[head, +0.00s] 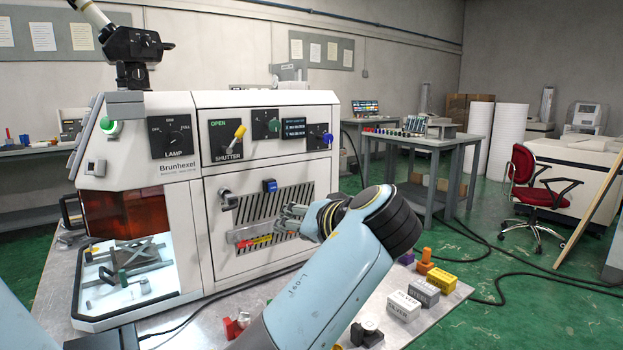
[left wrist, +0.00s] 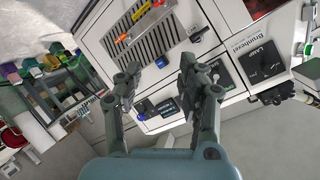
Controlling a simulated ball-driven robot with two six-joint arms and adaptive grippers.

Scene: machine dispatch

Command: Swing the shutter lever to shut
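The shutter lever (head: 240,132) is a yellow-tipped handle on a black panel (head: 225,148) marked SHUTTER, with OPEN in green above it. It tilts up and to the right. The panel (left wrist: 222,76) also shows upside down in the left wrist view, partly behind a finger; I cannot make out the lever there. My left gripper (head: 290,217) is in front of the machine's slotted lower panel, below and right of the lever, and apart from it. In the left wrist view the gripper (left wrist: 160,85) is open with nothing between its fingers. My right gripper is not in view.
The white machine (head: 180,196) has a lamp knob (head: 174,136) left of the shutter and a green knob (head: 273,125) and a blue knob (head: 327,138) to its right. A blue button (head: 270,185) and a black handle (head: 228,200) sit below. Labelled blocks (head: 404,306) lie front right.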

